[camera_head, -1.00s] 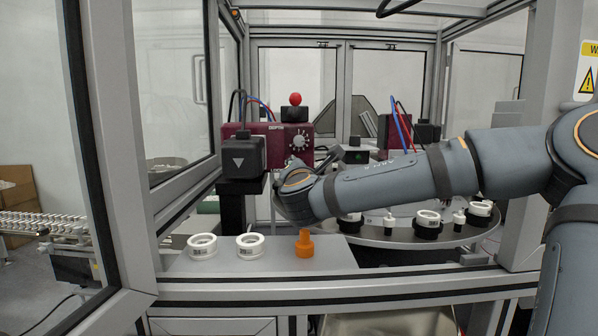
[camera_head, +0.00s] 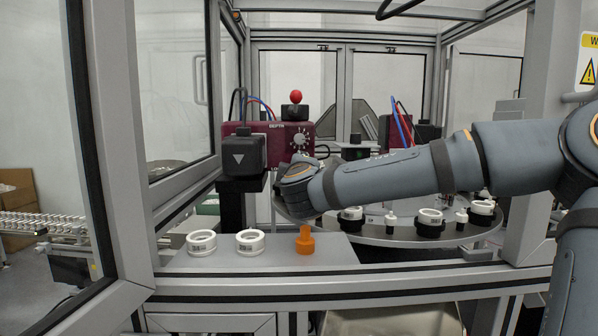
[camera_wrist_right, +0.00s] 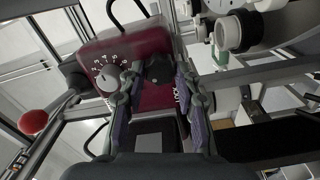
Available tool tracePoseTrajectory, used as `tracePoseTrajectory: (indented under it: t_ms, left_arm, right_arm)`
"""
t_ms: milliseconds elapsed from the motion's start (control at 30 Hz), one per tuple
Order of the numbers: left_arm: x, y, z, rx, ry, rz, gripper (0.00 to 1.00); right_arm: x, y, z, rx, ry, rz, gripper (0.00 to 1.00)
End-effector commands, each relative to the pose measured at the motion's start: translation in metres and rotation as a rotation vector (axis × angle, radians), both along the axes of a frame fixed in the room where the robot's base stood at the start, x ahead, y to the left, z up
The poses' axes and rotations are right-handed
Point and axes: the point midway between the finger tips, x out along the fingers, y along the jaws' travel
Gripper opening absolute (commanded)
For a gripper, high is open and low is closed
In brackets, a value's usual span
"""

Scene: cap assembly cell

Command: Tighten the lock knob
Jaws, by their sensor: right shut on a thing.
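The lock knob (camera_wrist_right: 158,69) is a dark knob on the face of the maroon unit (camera_wrist_right: 138,45), seen in the wrist view. My right gripper (camera_wrist_right: 158,72) has one finger on each side of it and is shut on it. In the head view the maroon unit (camera_head: 310,137) stands at the back centre, and my right wrist hides the knob and fingers. A numbered dial (camera_wrist_right: 107,78) is on the same face, left of the gripper in the wrist view. My left gripper is not in view.
A red ball (camera_head: 295,97) tops the maroon unit. Two white rings (camera_head: 250,241) and an orange part (camera_head: 305,240) stand on the front ledge. A round table (camera_head: 385,240) with caps lies under my right arm. A frame post (camera_head: 535,130) stands at right.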

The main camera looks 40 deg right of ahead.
Motion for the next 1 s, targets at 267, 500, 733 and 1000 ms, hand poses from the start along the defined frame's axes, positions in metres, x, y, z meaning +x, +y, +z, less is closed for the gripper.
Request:
tracePoseTrajectory:
  t_ms: [267,500,733,1000]
  left_arm:
    - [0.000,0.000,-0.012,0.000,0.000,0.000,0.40]
    - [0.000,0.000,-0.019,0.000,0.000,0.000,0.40]
    - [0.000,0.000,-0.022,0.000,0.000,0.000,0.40]
    - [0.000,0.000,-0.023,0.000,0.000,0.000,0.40]
  right_arm:
    - [0.000,0.000,-0.002,0.198,-0.167,0.000,0.01]
    - [0.000,0.000,0.000,0.356,-0.300,0.001,0.01]
    - [-0.001,-0.001,0.001,0.473,-0.397,0.000,0.01]
    - [-0.001,-0.001,0.001,0.548,-0.460,0.000,0.01]
